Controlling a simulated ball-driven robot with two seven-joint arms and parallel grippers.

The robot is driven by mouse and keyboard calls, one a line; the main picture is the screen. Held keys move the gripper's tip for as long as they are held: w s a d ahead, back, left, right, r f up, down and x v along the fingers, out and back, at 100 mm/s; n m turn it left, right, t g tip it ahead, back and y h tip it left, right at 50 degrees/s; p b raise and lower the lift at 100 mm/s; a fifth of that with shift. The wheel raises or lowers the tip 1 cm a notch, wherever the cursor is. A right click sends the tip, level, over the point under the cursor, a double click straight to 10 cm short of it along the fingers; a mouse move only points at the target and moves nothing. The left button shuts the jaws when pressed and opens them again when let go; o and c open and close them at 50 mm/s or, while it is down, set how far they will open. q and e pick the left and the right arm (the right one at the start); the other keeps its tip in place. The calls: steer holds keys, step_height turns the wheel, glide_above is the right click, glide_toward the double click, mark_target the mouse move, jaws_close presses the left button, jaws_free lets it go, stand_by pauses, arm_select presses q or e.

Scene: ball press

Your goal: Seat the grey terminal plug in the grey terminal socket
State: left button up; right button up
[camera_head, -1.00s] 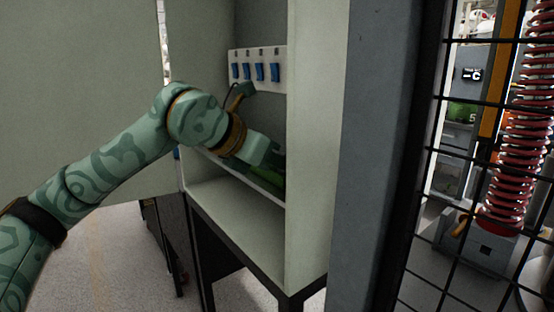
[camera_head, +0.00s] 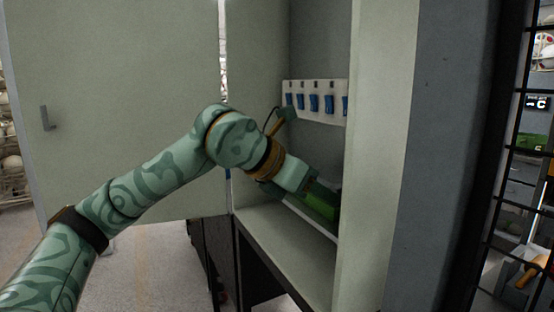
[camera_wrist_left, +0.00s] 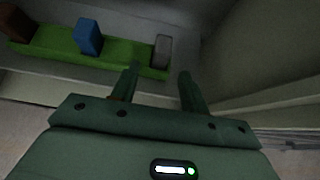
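In the left wrist view a green strip (camera_wrist_left: 110,56) lies along the back of the cabinet floor. A small grey block (camera_wrist_left: 162,50) stands at its right end, a blue block (camera_wrist_left: 88,36) further left and a reddish-brown block (camera_wrist_left: 15,22) at the left edge. I cannot tell whether the grey block is the terminal plug or the socket. My left gripper (camera_wrist_left: 159,70) is open and empty, its fingertips short of the grey block, which shows between them. In the head view my left gripper (camera_head: 310,186) reaches into the cabinet by the green strip (camera_head: 322,205). My right gripper is not in view.
A white panel (camera_head: 316,88) with a row of blue switches is on the cabinet's back wall above my gripper. The cabinet's right side wall (camera_head: 372,180) is close to the right. An open door (camera_head: 120,80) stands at left. The front cabinet floor (camera_head: 285,240) is bare.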

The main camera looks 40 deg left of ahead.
arm_select(q)
steer(key=p+v, duration=0.2)
steer(key=v, duration=1)
steer(key=shift+s+r, duration=0.25)
steer(key=shift+s, duration=0.05)
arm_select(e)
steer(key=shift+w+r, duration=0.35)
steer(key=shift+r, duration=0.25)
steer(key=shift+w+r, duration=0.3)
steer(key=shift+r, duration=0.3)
arm_select(q)
steer(key=shift+a, duration=0.15)
